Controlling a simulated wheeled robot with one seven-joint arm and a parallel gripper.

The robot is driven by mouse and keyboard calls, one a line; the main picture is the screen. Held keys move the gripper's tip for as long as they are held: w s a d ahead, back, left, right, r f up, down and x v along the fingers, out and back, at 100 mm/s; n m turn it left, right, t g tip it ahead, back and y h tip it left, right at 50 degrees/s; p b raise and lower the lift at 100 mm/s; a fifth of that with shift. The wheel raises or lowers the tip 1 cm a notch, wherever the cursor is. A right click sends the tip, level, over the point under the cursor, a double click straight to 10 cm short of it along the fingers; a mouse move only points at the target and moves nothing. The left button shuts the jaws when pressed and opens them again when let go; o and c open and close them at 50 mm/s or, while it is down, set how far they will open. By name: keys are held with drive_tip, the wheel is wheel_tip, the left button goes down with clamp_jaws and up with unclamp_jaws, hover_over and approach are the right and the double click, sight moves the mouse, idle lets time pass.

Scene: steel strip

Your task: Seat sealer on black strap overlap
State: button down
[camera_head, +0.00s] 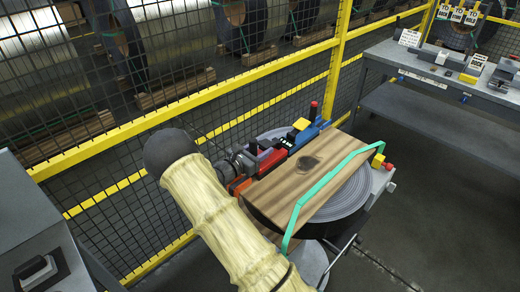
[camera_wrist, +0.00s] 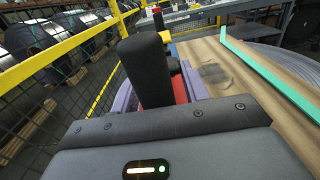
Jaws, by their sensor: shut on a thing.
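My gripper (camera_head: 243,166) is at the coil's left edge, shut on the sealer (camera_head: 311,132), a long tool with blue and red body parts, a yellow block and a red knob. In the wrist view one dark gripper finger (camera_wrist: 146,68) stands up in front of the tool's red part (camera_wrist: 181,90). The tool lies along the far left side of a steel coil (camera_head: 352,196) that is partly covered by a brown board or sheet (camera_head: 290,188). I cannot make out the black strap or its overlap. The tool's underside contact is hidden.
A green strap (camera_head: 325,184) arches over the coil's right side. A yellow-framed mesh fence (camera_head: 190,95) runs close behind, with more coils beyond it. A grey bench (camera_head: 440,75) with tools stands at the back right. Open floor lies at lower right.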

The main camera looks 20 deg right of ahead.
drive_tip(key=shift+d, duration=0.1)
drive_tip(key=c, duration=0.7)
unclamp_jaws()
drive_tip(key=shift+o, duration=0.2)
drive_tip(key=shift+f, duration=0.2)
drive_tip(key=b+v, duration=0.2)
drive_tip(key=v, duration=1.5)
drive_tip(key=shift+a+r+b, duration=0.2)
drive_tip(key=shift+a+b, duration=0.1)
drive_tip(key=shift+s, duration=0.15)
